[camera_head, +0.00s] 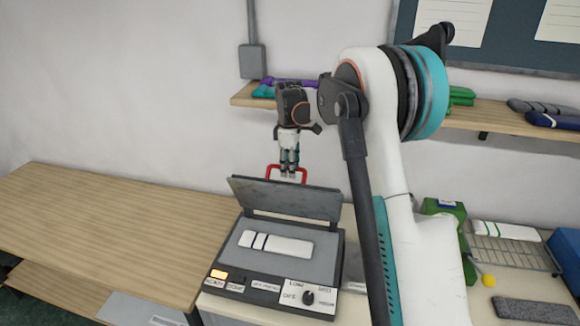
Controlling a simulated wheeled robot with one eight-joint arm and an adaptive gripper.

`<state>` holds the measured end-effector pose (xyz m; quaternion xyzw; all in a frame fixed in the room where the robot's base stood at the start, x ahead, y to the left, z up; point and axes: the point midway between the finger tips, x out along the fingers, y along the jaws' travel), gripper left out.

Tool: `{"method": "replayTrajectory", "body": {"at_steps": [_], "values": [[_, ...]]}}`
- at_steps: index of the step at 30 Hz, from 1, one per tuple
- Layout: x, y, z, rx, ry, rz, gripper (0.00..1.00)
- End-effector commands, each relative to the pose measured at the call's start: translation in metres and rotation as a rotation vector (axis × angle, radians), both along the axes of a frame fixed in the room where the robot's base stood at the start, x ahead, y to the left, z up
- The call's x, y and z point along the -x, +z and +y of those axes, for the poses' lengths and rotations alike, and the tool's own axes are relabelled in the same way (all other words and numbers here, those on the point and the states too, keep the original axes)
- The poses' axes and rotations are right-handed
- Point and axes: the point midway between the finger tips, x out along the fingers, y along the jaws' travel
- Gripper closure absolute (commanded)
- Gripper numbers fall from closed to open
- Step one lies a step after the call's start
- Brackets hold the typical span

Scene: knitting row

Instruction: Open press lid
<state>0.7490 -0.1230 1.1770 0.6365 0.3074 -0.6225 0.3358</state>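The press (272,270) stands on a light table, with a dark grey base and a control panel at its front. Its grey lid (285,198) is raised, hinged open and tilted steeply above the base. A red handle (272,172) sticks up from the lid's top edge. My gripper (289,172) points down at the middle of this handle, with its narrow fingers close together over the bar. It looks shut on the handle; the exact contact is too small to see. A folded white cloth with dark stripes (285,245) lies on the press bed.
A bare wooden table (95,225) lies to the left. A wall shelf (490,124) with folded knitwear runs behind my arm. At the right are a wire rack (515,253), a green object (445,208), a yellow ball (488,281) and a dark grey pad (535,311).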

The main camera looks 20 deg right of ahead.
Motion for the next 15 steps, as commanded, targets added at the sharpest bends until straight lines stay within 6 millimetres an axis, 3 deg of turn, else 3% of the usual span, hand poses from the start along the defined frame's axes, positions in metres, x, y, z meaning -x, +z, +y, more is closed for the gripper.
{"method": "replayTrajectory", "body": {"at_steps": [8,15], "values": [[0.000,0.008,0.001,-0.001,0.000,-0.001,0.67],[0.002,0.048,0.002,-0.001,0.000,-0.001,0.67]]}}
